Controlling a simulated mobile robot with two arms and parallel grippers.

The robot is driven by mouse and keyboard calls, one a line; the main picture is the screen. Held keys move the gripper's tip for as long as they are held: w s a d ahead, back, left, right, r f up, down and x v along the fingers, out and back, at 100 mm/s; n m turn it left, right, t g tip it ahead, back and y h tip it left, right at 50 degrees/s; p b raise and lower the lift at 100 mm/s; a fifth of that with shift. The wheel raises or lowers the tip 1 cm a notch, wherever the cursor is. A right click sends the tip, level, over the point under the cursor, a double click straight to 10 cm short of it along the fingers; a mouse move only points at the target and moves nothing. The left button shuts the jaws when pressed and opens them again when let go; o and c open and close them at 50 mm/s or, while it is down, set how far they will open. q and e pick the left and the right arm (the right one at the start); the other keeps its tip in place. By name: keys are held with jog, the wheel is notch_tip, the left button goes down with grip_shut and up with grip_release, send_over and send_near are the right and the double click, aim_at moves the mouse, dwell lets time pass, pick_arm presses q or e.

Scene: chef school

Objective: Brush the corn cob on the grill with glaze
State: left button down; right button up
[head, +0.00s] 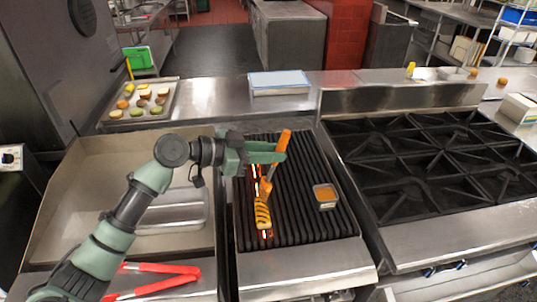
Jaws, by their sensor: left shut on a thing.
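A yellow corn cob (262,214) with dark grill marks lies on the left part of the black grill (305,215). My left gripper (275,152) is shut on a brush with an orange handle (284,139). The brush points down, and its orange head (265,188) is at the far end of the cob. I cannot tell whether the head touches the cob. A small square container of orange-brown glaze (325,194) stands on the grill to the right of the cob. My right gripper is out of view.
Red-handled tongs (165,268) lie at the front left, near my left arm. An empty metal pan (172,215) is left of the grill. A tray of food pieces (140,100) sits at the back left. A black-grated stove (420,165) stands to the right.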

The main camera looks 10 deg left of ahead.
pick_arm(q)
jog(key=shift+r, duration=0.55)
jog(key=shift+r, duration=0.1)
notch_tip(320, 180, up, 8)
jog(key=p, duration=0.5)
jog(key=shift+f, duration=0.2)
dwell(0.7)
